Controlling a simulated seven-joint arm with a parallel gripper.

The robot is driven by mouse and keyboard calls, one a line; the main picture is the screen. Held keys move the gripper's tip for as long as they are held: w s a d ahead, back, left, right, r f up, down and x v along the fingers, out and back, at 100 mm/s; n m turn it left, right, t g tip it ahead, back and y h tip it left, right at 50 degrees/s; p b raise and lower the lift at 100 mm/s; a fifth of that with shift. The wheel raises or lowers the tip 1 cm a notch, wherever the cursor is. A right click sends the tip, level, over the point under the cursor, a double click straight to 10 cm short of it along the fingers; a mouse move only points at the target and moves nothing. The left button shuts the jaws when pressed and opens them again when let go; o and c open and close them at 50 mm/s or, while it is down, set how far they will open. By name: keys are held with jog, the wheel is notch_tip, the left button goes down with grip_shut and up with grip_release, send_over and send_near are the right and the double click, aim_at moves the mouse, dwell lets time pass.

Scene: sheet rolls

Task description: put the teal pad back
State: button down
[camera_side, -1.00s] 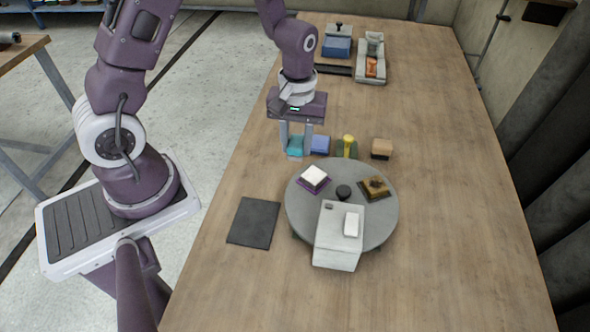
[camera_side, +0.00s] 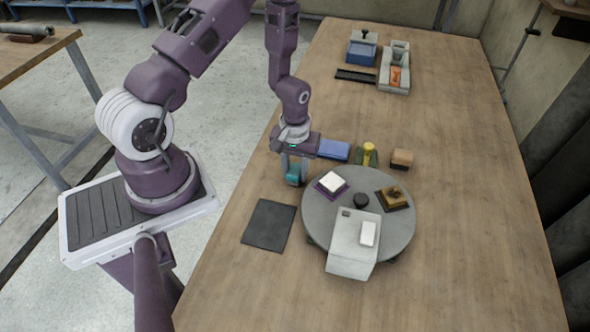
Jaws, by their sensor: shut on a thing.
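The teal pad (camera_side: 294,182) is a small block between the fingers of my gripper (camera_side: 295,174), which is shut on it. Gripper and pad are just left of the round grey turntable (camera_side: 358,248), above and right of the dark mat (camera_side: 268,226). My fingers hide part of the pad. I cannot tell whether it is clear of the table. A blue block (camera_side: 333,150) lies right of my gripper, partly behind it.
A yellow-topped green piece (camera_side: 367,154) and a tan-topped dark block (camera_side: 401,159) stand behind the turntable. The turntable carries a white block on a purple base (camera_side: 331,183), a brown piece (camera_side: 393,197) and a pale box (camera_side: 352,246). The table's right side is clear.

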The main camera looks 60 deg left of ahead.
jog(key=c, duration=1)
grip_release()
jog(key=shift+f, duration=0.1)
notch_tip(320, 180, up, 13)
notch_tip(320, 180, up, 13)
jog(key=m+t, duration=0.2)
jog(key=m, duration=0.2)
send_over(296, 169)
jog(key=s+d, duration=0.2)
jog(key=d, duration=0.3)
jog(key=s+d+r+m+t, duration=0.1)
jog(key=s+r, duration=0.2)
jog(key=s, duration=0.1)
jog(key=s+d+r+m+t, duration=0.1)
jog(key=s+d+r+m, duration=0.1)
jog(key=s+r, duration=0.2)
jog(key=s+d+r+m+t, duration=0.1)
jog(key=s+d+r+m, duration=0.1)
jog(key=s, duration=0.3)
jog(key=shift+d+r+t, duration=0.1)
jog(key=shift+r+t, duration=0.2)
jog(key=shift+r, duration=0.4)
